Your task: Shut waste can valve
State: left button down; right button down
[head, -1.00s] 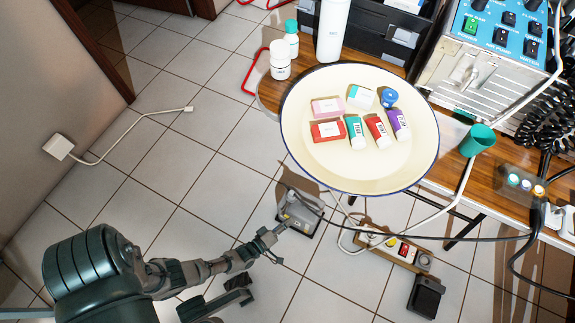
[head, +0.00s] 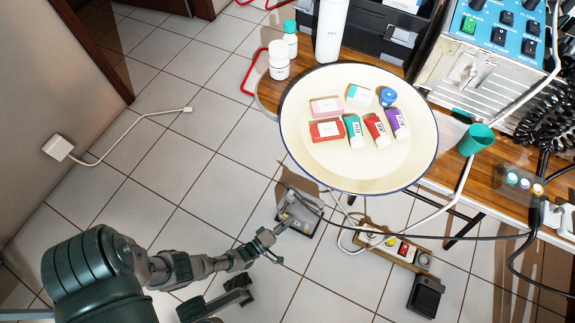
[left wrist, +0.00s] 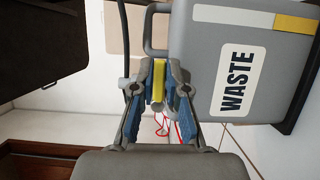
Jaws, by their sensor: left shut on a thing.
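The waste can (head: 298,212) is a grey box on the tiled floor below the round tray. In the left wrist view the waste can (left wrist: 245,60) shows at the upper right with a "WASTE" label. My left gripper (head: 270,238) reaches it from the lower left. In the left wrist view my left gripper (left wrist: 158,88) has its blue-padded fingers shut on a yellow valve handle (left wrist: 158,80) beside the can. The valve's body behind the fingers is mostly hidden, and I cannot tell its exact angle. My right gripper is not clearly in view.
A round cream tray (head: 350,172) with several small boxes and bottles stands above the can. A power strip (head: 395,248) and a black pedal (head: 426,296) lie to its right. Cables run across there. The floor to the left is mostly clear.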

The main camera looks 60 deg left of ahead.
pick_arm(q)
jog(key=shift+s+a+f, duration=0.25)
jog(key=shift+s+a, duration=0.05)
jog(key=c, duration=1.2)
grip_release()
jog(key=shift+w, duration=0.15)
jog(key=shift+d+r, duration=0.1)
